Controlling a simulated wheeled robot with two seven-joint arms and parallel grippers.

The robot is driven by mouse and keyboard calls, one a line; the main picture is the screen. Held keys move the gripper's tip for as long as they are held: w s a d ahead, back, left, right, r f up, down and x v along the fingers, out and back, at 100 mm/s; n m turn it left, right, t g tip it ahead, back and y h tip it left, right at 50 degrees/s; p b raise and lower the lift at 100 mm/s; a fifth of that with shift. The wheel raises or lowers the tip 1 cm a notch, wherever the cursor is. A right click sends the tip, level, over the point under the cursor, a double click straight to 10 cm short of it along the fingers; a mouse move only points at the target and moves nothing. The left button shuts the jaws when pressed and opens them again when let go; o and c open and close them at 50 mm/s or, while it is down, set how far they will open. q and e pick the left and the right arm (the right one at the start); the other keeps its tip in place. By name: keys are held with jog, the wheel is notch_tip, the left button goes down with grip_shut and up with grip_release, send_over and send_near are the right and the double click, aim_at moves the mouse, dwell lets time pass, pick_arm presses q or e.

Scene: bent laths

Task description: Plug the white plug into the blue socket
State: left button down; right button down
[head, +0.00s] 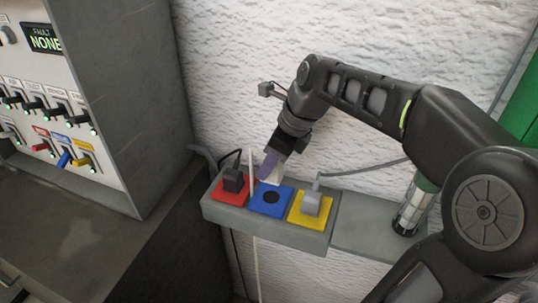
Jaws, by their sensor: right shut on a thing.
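The blue socket (268,202) is the middle plate of a grey socket strip, with a dark round opening that shows bare. My right gripper (271,168) comes down from above, just behind the blue socket. It is shut on the white plug (274,177), which shows partly below the fingers. The plug is close to the back edge of the blue plate; I cannot tell whether it touches it. A white cord (256,262) hangs below the strip. My left gripper is not in view.
A black plug (234,181) stands in the red socket (227,194) on the left. A grey plug (311,203) stands in the yellow socket (300,214) on the right. A switch panel (50,110) is at the left. A cylinder (411,209) stands on the grey shelf at the right.

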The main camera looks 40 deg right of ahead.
jog(key=shift+s+a+r, duration=0.1)
jog(key=shift+s, duration=0.05)
jog(key=shift+f, duration=0.3)
jog(key=shift+f+b, duration=0.5)
jog(key=shift+b, duration=0.25)
notch_tip(320, 180, down, 4)
jog(key=b, duration=0.4)
jog(key=shift+f, duration=0.2)
jog(key=shift+w, duration=0.2)
jog(key=shift+r+p, duration=0.1)
jog(key=shift+p, duration=0.55)
dwell(0.9)
jog(key=shift+f+b, duration=0.45)
jog(key=shift+f, duration=0.3)
dwell(0.3)
jog(key=c, duration=0.9)
grip_release()
jog(key=shift+o, duration=0.2)
